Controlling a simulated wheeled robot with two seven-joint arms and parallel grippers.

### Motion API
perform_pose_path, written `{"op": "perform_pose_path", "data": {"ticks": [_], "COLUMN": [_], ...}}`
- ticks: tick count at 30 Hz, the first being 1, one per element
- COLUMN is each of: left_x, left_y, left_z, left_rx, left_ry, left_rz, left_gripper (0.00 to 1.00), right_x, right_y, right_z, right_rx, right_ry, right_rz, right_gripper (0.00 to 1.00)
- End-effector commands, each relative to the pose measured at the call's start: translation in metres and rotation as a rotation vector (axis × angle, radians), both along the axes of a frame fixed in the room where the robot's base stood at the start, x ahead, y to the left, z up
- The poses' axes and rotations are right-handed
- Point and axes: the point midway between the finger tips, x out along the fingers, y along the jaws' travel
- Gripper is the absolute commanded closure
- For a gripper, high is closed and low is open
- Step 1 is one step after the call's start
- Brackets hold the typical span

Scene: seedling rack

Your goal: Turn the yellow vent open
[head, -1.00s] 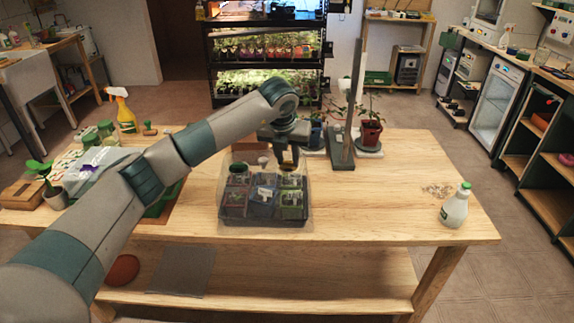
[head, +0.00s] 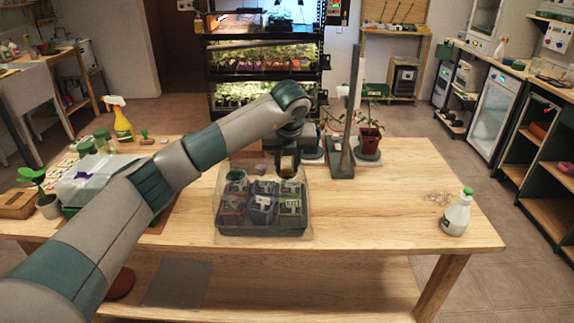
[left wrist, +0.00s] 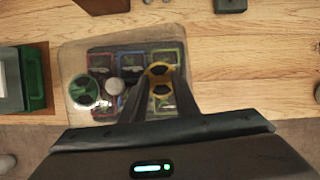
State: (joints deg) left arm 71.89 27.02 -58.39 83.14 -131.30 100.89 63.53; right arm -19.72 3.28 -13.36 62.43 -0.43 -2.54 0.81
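The yellow vent (left wrist: 160,71) sits on the clear lid of a seedling tray (head: 230,231) on the wooden table. In the left wrist view it lies at and between the fingertips, and the fingers hide part of its edge. My left gripper (head: 287,172) points down over the lid's right rear part. It also shows in the left wrist view (left wrist: 164,82), with its fingers apart on either side of the vent. I cannot tell whether they touch it. The vent's turn position is not clear. My right gripper is not in view.
A green vent (left wrist: 83,91) and a white vent (left wrist: 115,87) sit left of the yellow one on the lid. A grey post (head: 350,115) and a potted plant (head: 368,140) stand behind. A white bottle (head: 457,213) stands at the right. The table between is mostly clear.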

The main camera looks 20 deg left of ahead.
Motion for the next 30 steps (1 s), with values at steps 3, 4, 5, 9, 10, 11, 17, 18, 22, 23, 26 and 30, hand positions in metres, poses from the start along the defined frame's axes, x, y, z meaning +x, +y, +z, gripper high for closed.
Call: {"op": "perform_pose_path", "data": {"ticks": [3, 4, 5, 9, 10, 11, 17, 18, 22, 23, 26, 30], "left_x": [0.000, 0.000, 0.000, 0.000, 0.000, 0.000, -0.002, -0.004, -0.009, -0.011, -0.017, -0.027], "left_y": [0.000, 0.000, 0.000, 0.000, 0.000, 0.000, -0.001, -0.002, -0.004, -0.004, -0.007, -0.011], "left_z": [0.000, 0.000, 0.000, 0.000, 0.000, 0.000, 0.008, 0.011, 0.025, 0.029, 0.045, 0.071], "left_rx": [-0.001, -0.001, -0.001, -0.001, -0.001, -0.001, 0.000, -0.001, 0.000, 0.000, -0.002, 0.000], "left_ry": [0.000, 0.000, 0.000, 0.000, 0.000, 0.000, -0.001, -0.001, -0.003, -0.004, -0.005, -0.005], "left_rz": [0.000, 0.000, 0.000, -0.001, -0.001, -0.001, -0.001, -0.002, -0.003, -0.003, -0.002, -0.003], "left_gripper": [0.55, 0.55, 0.55, 0.55, 0.55, 0.55, 0.55, 0.55, 0.55, 0.55, 0.55, 0.55], "right_x": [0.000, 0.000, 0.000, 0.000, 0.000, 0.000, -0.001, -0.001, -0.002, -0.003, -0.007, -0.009], "right_y": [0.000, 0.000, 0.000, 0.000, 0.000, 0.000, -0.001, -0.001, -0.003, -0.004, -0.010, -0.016], "right_z": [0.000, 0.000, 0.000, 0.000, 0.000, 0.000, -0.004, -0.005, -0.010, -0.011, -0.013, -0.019], "right_rx": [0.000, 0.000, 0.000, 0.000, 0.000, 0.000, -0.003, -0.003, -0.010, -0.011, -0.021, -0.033], "right_ry": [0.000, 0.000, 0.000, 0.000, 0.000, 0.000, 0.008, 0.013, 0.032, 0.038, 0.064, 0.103], "right_rz": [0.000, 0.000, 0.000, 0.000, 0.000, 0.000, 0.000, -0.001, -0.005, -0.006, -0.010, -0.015], "right_gripper": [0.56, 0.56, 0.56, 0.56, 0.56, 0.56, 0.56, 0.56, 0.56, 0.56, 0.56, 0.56]}}
